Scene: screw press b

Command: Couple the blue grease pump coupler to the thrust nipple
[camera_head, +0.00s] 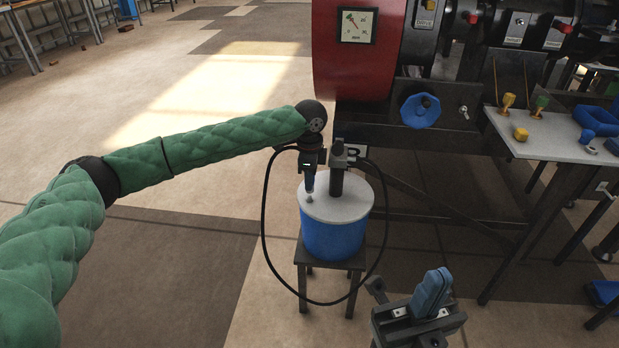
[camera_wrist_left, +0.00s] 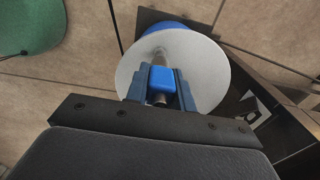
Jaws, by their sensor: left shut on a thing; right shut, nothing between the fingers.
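My left gripper (camera_head: 309,182) is above the white lid of the blue grease pump (camera_head: 333,236), just left of its dark upright pump head (camera_head: 338,166). In the left wrist view, my left gripper (camera_wrist_left: 162,90) is shut on the blue coupler (camera_wrist_left: 162,78), with the lid behind it. A black hose (camera_head: 264,215) loops around the pump. My right gripper (camera_head: 432,293) is shut and empty at the bottom right. Labelled plates with red and yellow fittings (camera_head: 473,18) sit on the press at the upper right. I cannot tell which is the thrust nipple.
The pump stands on a small dark stool (camera_head: 301,255). The press has a red housing (camera_head: 350,70), a gauge (camera_head: 357,25) and a blue handwheel (camera_head: 420,110). A grey side table (camera_head: 552,145) holds yellow, green and blue parts. The floor at left is open.

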